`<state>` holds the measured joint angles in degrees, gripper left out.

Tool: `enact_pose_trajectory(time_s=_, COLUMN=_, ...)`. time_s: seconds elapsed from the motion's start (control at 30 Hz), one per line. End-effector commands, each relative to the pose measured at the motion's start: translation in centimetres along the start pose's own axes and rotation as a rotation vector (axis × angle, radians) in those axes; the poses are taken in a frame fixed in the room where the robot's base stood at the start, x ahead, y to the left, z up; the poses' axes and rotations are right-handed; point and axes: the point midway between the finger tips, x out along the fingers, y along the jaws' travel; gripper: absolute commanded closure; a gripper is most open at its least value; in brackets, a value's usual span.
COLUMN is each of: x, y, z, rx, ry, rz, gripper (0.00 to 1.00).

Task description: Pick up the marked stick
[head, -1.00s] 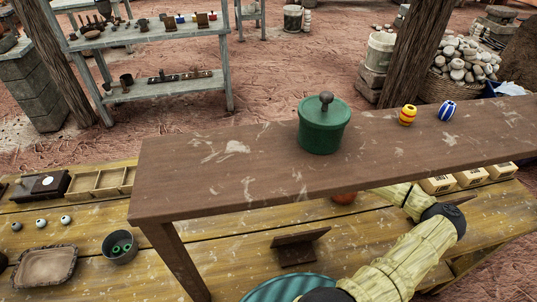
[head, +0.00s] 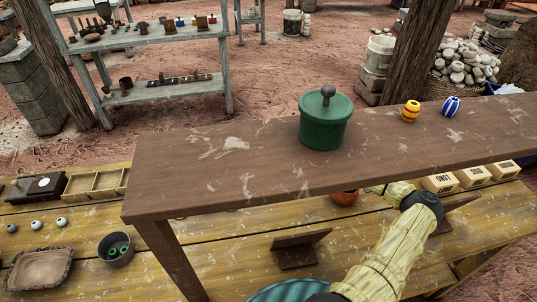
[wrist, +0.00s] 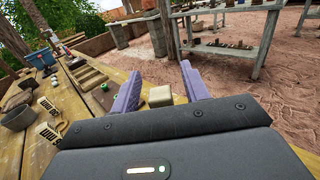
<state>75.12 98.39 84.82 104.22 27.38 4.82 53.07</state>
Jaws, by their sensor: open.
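I cannot pick out the marked stick for certain in either view. In the wrist view my gripper (wrist: 160,72) has its two purple fingers spread apart above the yellow plank table (wrist: 92,140). A short tan block (wrist: 160,96) shows between the fingers; I cannot tell whether it is part of a stick, or whether anything touches it. In the head view my pale yellow arm reaches under the raised brown shelf (head: 225,170), which hides my gripper.
A green lidded jar (head: 325,122), a yellow-red striped bead (head: 411,111) and a blue-white bead (head: 451,106) stand on the shelf. Beneath are an orange-red pot (head: 344,197) and labelled wooden boxes (head: 438,183). A grey cup (head: 117,250) holds green rings. A dark stand (head: 298,250) sits in front.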

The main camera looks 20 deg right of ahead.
Motion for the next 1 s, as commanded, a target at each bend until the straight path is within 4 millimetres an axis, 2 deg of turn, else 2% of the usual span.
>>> enact_pose_trajectory(time_s=0.43, x=-0.07, y=-0.02, z=0.03, rx=0.001, ry=0.000, rz=0.000, gripper=0.55)
enact_pose_trajectory(time_s=0.47, x=-0.07, y=-0.02, z=0.03, rx=0.001, ry=0.000, rz=0.000, gripper=0.58)
enact_pose_trajectory(time_s=0.67, x=-0.08, y=-0.02, z=0.03, rx=0.001, ry=0.000, rz=0.000, gripper=0.98)
enact_pose_trajectory(time_s=0.7, x=-0.08, y=-0.02, z=0.03, rx=0.001, ry=0.000, rz=0.000, gripper=1.00)
enact_pose_trajectory(time_s=1.0, x=-0.08, y=-0.02, z=0.18, rx=0.000, ry=-0.001, rz=0.000, gripper=1.00)
